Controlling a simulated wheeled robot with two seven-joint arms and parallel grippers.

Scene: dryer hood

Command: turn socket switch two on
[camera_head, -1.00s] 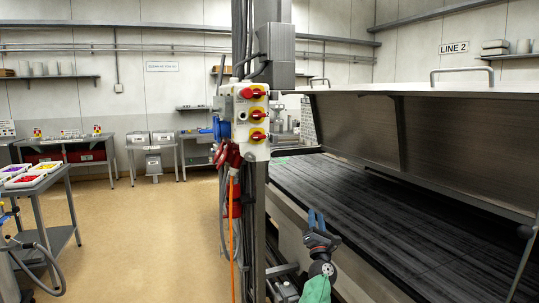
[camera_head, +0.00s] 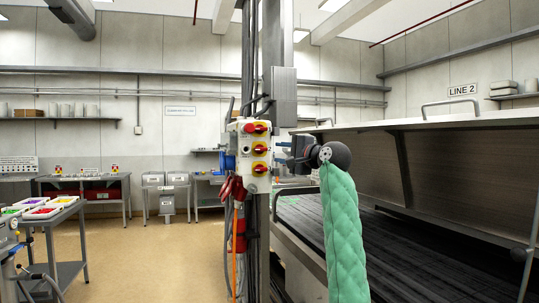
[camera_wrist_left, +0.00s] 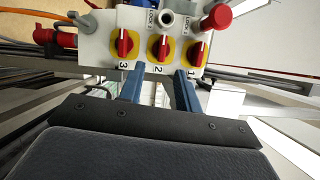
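The switch box (camera_head: 247,160) is a pale panel on a post, with three red rotary switches on yellow plates in a column. Switch two (camera_head: 260,150) is the middle one. In the left wrist view, the label 2 sits by the middle red knob (camera_wrist_left: 162,47), between switch three (camera_wrist_left: 123,43) and switch one (camera_wrist_left: 197,53). All three knobs point the same way. My left gripper (camera_head: 283,152) is level with switch two, just right of the box. In the left wrist view its blue fingers (camera_wrist_left: 158,82) are open, empty and pointed at switch two, apart from the knob. My right gripper is out of view.
Red plugs and cables (camera_head: 236,205) hang below the box. The post (camera_head: 262,240) stands behind it, and the large hood (camera_head: 440,150) fills the right. Open floor (camera_head: 170,260) lies left.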

